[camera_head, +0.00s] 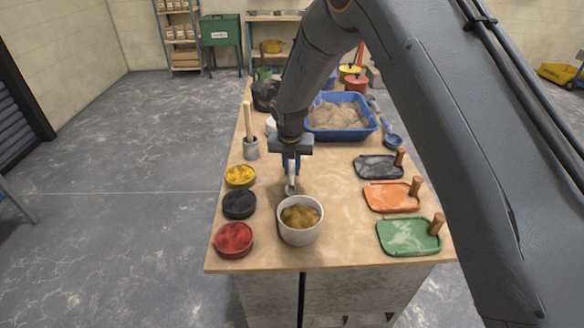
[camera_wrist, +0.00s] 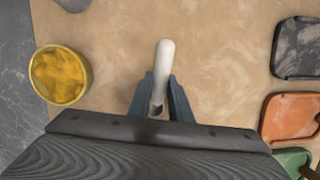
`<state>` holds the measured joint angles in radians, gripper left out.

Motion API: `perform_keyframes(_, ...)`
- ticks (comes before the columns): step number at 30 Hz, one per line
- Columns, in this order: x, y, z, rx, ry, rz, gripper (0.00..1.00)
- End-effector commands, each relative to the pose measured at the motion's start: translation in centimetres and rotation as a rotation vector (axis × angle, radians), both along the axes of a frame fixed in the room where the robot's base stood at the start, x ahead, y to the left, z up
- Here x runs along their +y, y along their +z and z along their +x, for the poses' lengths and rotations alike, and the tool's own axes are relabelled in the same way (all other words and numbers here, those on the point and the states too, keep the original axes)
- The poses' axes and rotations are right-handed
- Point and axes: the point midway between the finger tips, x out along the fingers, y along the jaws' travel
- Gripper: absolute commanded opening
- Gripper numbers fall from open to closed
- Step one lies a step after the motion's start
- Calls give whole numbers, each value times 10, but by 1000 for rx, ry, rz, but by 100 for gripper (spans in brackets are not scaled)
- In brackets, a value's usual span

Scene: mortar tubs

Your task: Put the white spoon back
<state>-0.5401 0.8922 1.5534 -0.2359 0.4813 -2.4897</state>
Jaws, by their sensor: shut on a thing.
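The white spoon (camera_head: 291,187) is in my gripper (camera_head: 291,170), behind the white tub of brownish-yellow mortar (camera_head: 300,237). In the wrist view the spoon (camera_wrist: 164,68) points up the picture between the two fingers of my gripper (camera_wrist: 160,95), which are shut on it. The spoon is over bare tabletop; I cannot tell its exact height. Its lower part is hidden by my gripper in the wrist view. A yellow tub (camera_head: 240,176), a black tub (camera_head: 239,204) and a red tub (camera_head: 233,239) stand in a row at the left edge.
Black, orange (camera_head: 392,197) and green (camera_head: 408,237) trays with wooden handles lie at the right. A blue bin of sand (camera_head: 347,132) stands behind, with a blue scoop (camera_head: 392,140) beside it. A grey cup (camera_head: 251,149) holds a wooden stick. The wooden tabletop (camera_head: 345,222) is clear mid-table.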

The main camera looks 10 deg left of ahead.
Motion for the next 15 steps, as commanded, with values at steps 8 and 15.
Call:
perform_keyframes(8,0,-1,0,0,0,0,40)
perform_keyframes(15,0,0,0,0,0,0,40)
